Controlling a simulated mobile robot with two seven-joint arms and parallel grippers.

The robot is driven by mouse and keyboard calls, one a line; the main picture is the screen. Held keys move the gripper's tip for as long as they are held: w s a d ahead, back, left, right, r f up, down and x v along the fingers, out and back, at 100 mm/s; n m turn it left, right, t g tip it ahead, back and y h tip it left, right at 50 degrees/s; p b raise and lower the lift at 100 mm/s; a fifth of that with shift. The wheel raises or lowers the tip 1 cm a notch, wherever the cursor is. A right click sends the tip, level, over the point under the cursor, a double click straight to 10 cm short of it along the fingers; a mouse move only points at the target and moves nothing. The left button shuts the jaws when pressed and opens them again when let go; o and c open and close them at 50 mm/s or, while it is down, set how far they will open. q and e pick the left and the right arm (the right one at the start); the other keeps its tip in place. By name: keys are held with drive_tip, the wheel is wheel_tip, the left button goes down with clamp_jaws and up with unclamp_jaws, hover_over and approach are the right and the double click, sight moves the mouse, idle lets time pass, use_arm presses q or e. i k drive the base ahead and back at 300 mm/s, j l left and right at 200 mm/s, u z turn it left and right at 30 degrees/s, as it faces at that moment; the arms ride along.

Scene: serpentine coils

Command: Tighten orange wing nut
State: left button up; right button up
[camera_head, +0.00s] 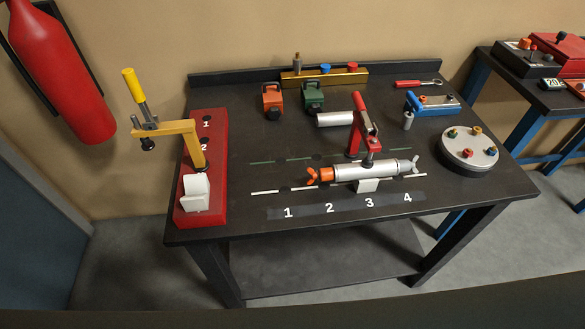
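The orange wing nut (312,177) is at the left end of a silver cylinder (352,172) lying across the middle front of the table. An orange collar (327,174) sits beside it on the cylinder. A red toggle clamp (362,130) stands over the cylinder, and its pad appears to rest on top. A white block (368,186) is under the cylinder. A second, duller wing-shaped piece (414,162) is at the right end. The gap, if any, between the orange wing nut and the collar is too small to tell. Neither of my grippers is in view.
A red base (217,140) with a raised yellow clamp (168,130) stands at the table's left. An orange box (272,99), green box (313,95) and brass rail (330,77) are behind. A round plate (470,150) is right. The front strip, numbered 1–4, is clear.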

sight(313, 177)
drive_tip(key=l+u, duration=0.15)
drive_tip(key=u, duration=1.25)
drive_tip(key=k+l+u, duration=0.1)
drive_tip(key=u, duration=0.25)
drive_tip(key=k+l+u, duration=0.15)
drive_tip(key=l+u, duration=0.2)
drive_tip(key=k+l+u, duration=0.1)
drive_tip(key=u, duration=0.3)
drive_tip(key=k+l+u, duration=0.15)
drive_tip(key=k+u, duration=0.55)
drive_tip(key=k, duration=0.15)
drive_tip(key=k+u, duration=0.15)
drive_tip(key=k, duration=1.25)
